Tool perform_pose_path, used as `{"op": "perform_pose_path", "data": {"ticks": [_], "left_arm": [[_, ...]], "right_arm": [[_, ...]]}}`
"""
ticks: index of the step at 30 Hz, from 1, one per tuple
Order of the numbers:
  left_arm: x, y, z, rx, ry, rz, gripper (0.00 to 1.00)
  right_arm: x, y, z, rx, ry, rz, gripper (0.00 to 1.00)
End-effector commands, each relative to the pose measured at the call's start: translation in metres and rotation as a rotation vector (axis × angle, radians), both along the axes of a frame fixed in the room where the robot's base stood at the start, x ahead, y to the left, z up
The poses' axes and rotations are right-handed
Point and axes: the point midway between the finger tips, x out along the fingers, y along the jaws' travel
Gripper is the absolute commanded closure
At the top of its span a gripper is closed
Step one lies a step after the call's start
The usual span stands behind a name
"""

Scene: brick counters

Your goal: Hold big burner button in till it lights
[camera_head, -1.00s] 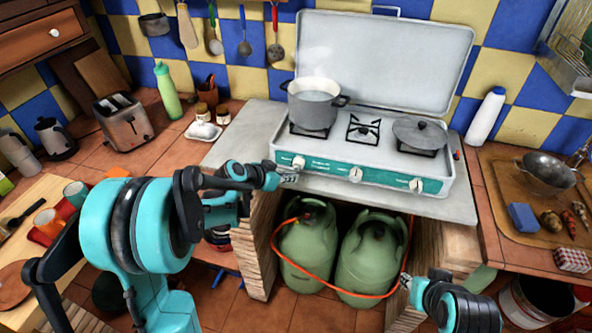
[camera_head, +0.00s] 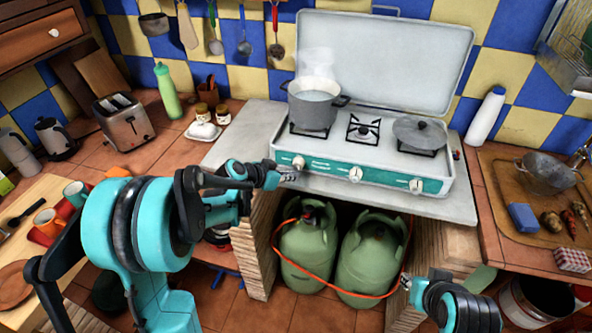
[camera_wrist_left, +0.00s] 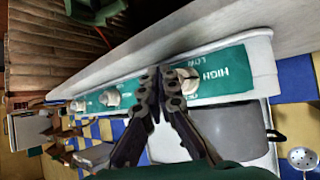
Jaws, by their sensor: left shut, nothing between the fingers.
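A white camping stove with a teal front panel (camera_head: 328,167) stands on the counter, with three white knobs along its front. The left knob (camera_head: 298,162) is below the burner with a steaming grey pot (camera_head: 313,108). My left gripper (camera_head: 291,175) is shut and empty, just below this knob. In the left wrist view the fingertips (camera_wrist_left: 159,73) are beside a white knob (camera_wrist_left: 185,80) next to the HIGH and LOW lettering; I cannot tell whether they touch it. The middle burner (camera_head: 363,129) is bare, with no visible flame. My right gripper (camera_head: 405,281) is low, before the gas bottles; its jaws are too small to judge.
A lidded pan (camera_head: 420,134) covers the right burner. A small red part (camera_head: 456,155) is at the stove's right end. Two green gas bottles (camera_head: 309,248) with an orange hose stand under the counter. A toaster (camera_head: 124,120) is at left, a wooden tray (camera_head: 500,205) at right.

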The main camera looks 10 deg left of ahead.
Motion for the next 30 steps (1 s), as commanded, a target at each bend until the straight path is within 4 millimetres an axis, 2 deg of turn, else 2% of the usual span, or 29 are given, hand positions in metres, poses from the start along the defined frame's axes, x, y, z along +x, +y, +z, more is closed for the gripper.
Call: {"op": "perform_pose_path", "data": {"ticks": [30], "left_arm": [[0.0108,-0.0005,0.0000,0.000,0.000,0.000,1.00]], "right_arm": [[0.0000,0.0000,-0.0014,0.000,0.000,0.000,0.70]]}}
